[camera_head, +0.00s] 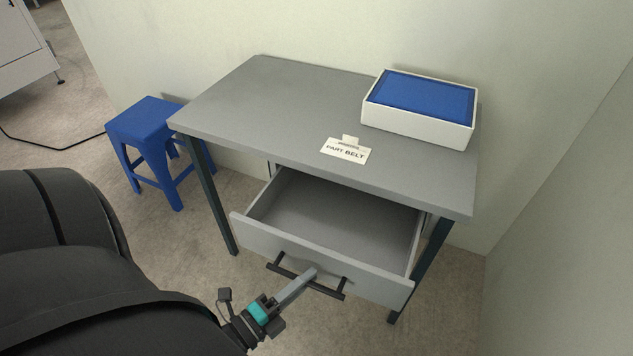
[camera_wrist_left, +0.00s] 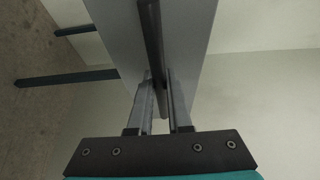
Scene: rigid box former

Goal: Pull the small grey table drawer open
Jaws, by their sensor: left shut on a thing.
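The grey drawer (camera_head: 320,256) under the small grey table (camera_head: 255,105) stands well out from the table, and its inside looks empty. Its dark bar handle (camera_head: 330,291) runs along the front face. My left gripper (camera_head: 311,274) is shut on the handle, near its middle. In the left wrist view the two fingers (camera_wrist_left: 162,105) of my left gripper lie on either side of the dark handle bar (camera_wrist_left: 152,45), in front of the pale drawer front (camera_wrist_left: 190,30). My right gripper is in neither view.
A white box with a blue top (camera_head: 420,100) and a "PART BELT" card (camera_head: 345,151) are on the tabletop. A blue stool (camera_head: 150,130) stands left of the table. Walls close off the back and right. Bare floor shows in front of the drawer.

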